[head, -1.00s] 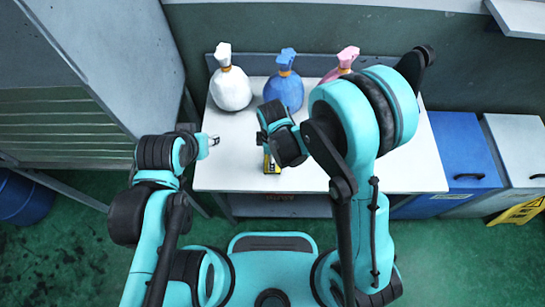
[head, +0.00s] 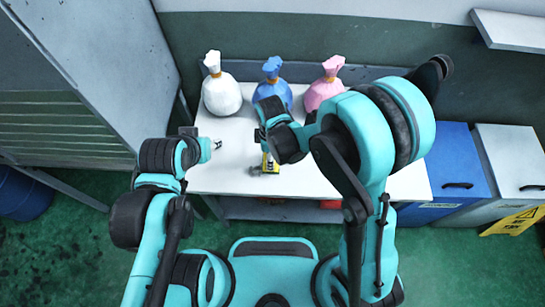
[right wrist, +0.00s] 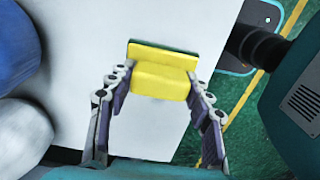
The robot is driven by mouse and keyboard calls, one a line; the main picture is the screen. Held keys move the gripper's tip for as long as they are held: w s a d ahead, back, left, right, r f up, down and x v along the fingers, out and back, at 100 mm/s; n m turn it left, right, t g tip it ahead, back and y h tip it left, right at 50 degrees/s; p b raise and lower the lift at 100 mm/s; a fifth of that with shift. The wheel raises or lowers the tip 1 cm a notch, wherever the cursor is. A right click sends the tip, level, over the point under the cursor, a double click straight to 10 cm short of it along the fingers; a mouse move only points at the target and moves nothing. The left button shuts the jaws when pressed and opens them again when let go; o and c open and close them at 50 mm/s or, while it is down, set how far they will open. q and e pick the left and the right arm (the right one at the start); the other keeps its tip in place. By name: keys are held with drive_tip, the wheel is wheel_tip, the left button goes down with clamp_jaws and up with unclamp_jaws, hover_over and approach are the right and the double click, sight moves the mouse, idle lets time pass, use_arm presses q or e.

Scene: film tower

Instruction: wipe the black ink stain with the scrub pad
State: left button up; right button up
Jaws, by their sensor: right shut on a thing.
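The scrub pad (right wrist: 160,80) is a yellow block with a dark green layer along one long side. My right gripper (right wrist: 158,90) is shut on it, one finger at each end. In the head view the pad (head: 271,160) shows yellow under the right gripper, by the table's front edge. A small dark grey patch (head: 257,171), perhaps the ink stain, shows beside the pad; the arm and pad may hide part of it. Whether the pad touches the tabletop is unclear. My left gripper (head: 217,145) is over the table's left part, holding nothing visible; its fingers are too small to judge.
White (head: 221,96), blue (head: 272,88) and pink (head: 324,92) bags stand along the back of the white table (head: 225,178). A blue bin (head: 455,165) and a grey bin (head: 512,165) stand to the right. The table's left front is clear.

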drive_tip(key=shift+r+p, duration=0.95)
drive_tip(key=shift+r, duration=0.75)
